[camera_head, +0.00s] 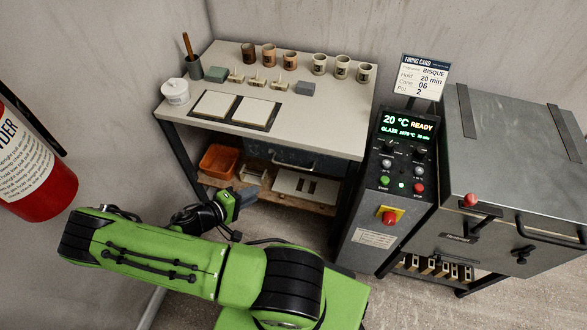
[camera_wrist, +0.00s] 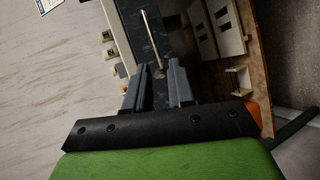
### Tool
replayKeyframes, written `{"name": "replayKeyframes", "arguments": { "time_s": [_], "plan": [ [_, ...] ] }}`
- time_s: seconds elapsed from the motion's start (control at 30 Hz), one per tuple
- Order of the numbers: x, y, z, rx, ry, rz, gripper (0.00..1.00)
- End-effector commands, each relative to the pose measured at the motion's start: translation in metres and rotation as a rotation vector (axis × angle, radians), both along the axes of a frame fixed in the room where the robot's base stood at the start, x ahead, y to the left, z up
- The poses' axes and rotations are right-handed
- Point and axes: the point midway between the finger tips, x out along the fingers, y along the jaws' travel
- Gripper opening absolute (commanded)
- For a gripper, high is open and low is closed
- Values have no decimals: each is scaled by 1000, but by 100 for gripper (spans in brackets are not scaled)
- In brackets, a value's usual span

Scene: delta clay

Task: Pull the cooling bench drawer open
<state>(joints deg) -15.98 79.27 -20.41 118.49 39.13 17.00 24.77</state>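The cooling bench (camera_head: 330,115) has a pale top and dark legs. Its dark drawer front (camera_head: 262,153) sits under the front edge and looks closed. A thin bar handle (camera_head: 296,166) runs across the drawer front. In the wrist view the handle (camera_wrist: 151,38) stands nearly upright in the picture, ahead of the fingertips and in line with the gap. My gripper (camera_head: 248,196) is low in front of the bench, left of the handle in the head view. In the wrist view its two grey fingers (camera_wrist: 157,82) are apart with nothing between them. They look short of the handle.
A lower shelf holds an orange bin (camera_head: 218,161) and pale slabs (camera_head: 300,187). A control panel (camera_head: 402,150) and kiln (camera_head: 510,170) stand right; a red extinguisher (camera_head: 40,170) is left.

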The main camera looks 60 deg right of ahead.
Motion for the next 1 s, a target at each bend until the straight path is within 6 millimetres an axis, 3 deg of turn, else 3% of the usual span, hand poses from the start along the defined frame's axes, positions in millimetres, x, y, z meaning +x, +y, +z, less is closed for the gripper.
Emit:
{"name": "replayKeyframes", "arguments": {
  "time_s": [0.1,0.37,0.8,1.0],
  "plan": [
    [-13,-24,-21,-121,79,85,23],
    [-22,-49,-30,-178,112,131,23],
    [-48,-152,-51,-175,112,128,23],
    [-55,-181,-56,-174,112,130,23]
  ]
}}
